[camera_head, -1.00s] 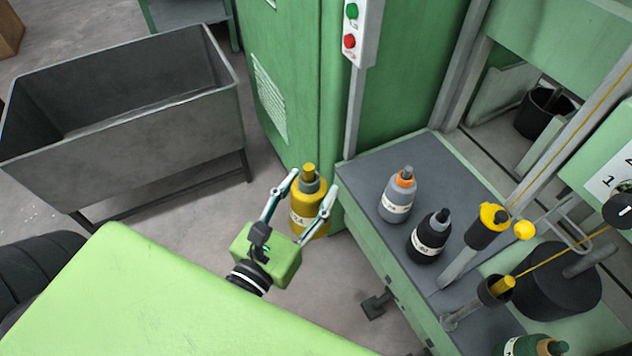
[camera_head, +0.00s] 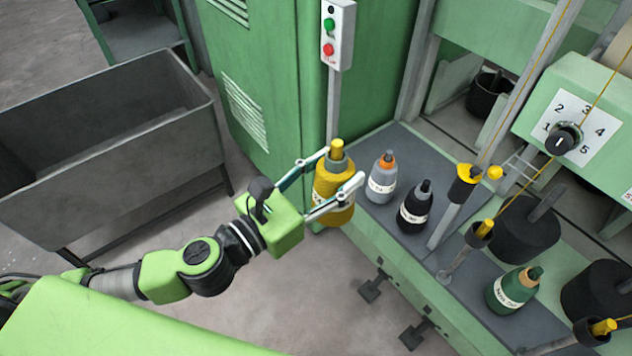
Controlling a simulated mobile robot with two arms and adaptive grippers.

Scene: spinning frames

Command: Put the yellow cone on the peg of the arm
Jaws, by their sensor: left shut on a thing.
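My left gripper (camera_head: 343,168) is shut on the yellow cone (camera_head: 330,190), a bottle-shaped yellow cone with a pale label and a yellow tip. The cone is held upright at the left edge of the grey machine shelf (camera_head: 385,143), beside the grey cone. Grey arms with dark cups and yellow pegs stand over the shelf: one peg (camera_head: 484,229) is in the middle, another (camera_head: 603,327) at the lower right. A further arm has a yellow-and-black head (camera_head: 465,182). I cannot tell which arm is meant. My right gripper is not in view.
A grey cone (camera_head: 381,182), a black cone (camera_head: 414,210) and a dark green cone (camera_head: 510,292) stand on the shelf. Large black spools (camera_head: 527,232) lie behind the pegs. A green cabinet (camera_head: 265,85) stands behind the gripper; a grey metal bin (camera_head: 110,170) is at left.

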